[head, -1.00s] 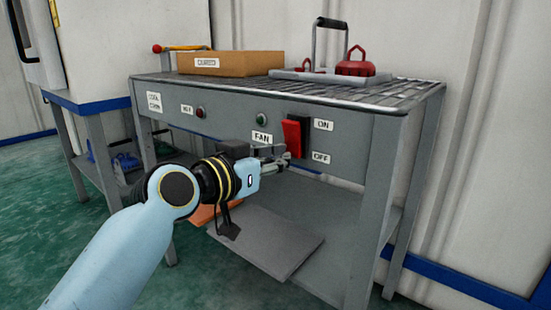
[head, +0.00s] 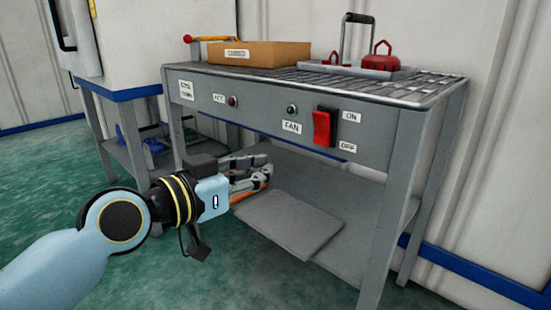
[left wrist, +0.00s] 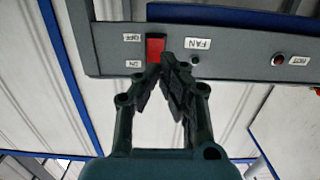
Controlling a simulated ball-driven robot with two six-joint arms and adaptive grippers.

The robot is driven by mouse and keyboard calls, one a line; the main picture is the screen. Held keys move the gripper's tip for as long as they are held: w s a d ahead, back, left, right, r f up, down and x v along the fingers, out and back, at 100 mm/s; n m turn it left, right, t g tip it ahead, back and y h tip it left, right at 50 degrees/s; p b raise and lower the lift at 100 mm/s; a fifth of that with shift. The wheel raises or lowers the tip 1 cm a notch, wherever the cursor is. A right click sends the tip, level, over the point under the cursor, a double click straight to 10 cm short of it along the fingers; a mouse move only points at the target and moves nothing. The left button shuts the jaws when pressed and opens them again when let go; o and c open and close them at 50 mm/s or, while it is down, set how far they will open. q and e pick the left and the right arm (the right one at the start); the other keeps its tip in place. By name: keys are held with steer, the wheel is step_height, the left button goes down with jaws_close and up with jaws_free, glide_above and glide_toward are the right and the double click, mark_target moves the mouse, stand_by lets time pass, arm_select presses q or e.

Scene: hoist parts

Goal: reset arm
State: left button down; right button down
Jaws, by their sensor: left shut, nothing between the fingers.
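My left gripper (head: 264,172) is shut and empty. In the head view it is in front of the bench, lower than the panel and to the left of the red fan switch (head: 322,128). The switch sits in a black frame between ON and OFF labels; I cannot tell surely which way it is tipped. My right gripper is not in view.
The grey bench (head: 390,140) has a lower shelf with a grey plate (head: 290,224). On top are a cardboard box (head: 260,54) and a tray (head: 345,70) with a red hoist part (head: 380,60). A blue-edged table (head: 125,93) stands at left. The green floor in front is clear.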

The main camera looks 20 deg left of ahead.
arm_select(q)
steer(key=shift+s+a, duration=0.15)
steer(key=shift+s, duration=0.25)
